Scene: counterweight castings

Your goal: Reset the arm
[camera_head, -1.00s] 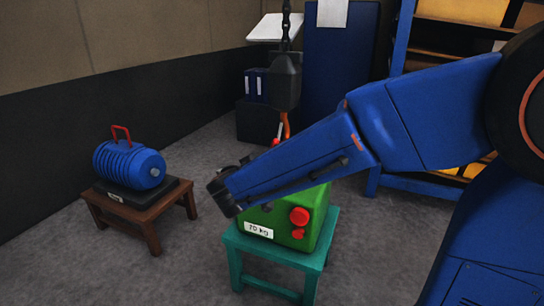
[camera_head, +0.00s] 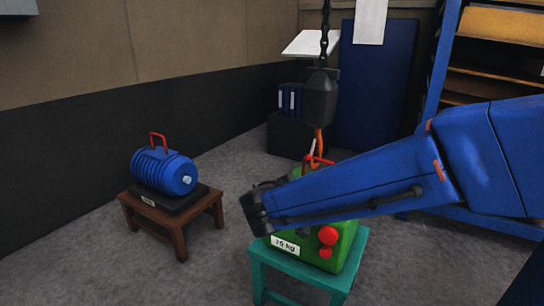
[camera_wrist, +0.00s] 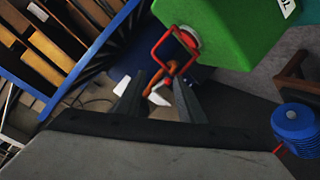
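My gripper (camera_head: 258,210) is in front of and left of the green casting (camera_head: 342,245), at the end of my blue arm. In the wrist view its two dark fingers (camera_wrist: 160,88) stand apart with nothing held between them. The green casting has a white weight label, red knobs and a red handle (camera_wrist: 165,45), and sits on a teal stool (camera_head: 345,280). An orange hook (camera_head: 318,138) on a chain hangs at the red handle; I cannot tell whether it is engaged. My arm hides part of the casting.
A blue ribbed motor (camera_head: 165,172) with a red handle sits on a dark base on a brown stool (camera_head: 178,238) at left. Shelving (camera_head: 492,45) stands at the back right, and a blue panel (camera_head: 375,90) behind. Grey floor is open between the stools.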

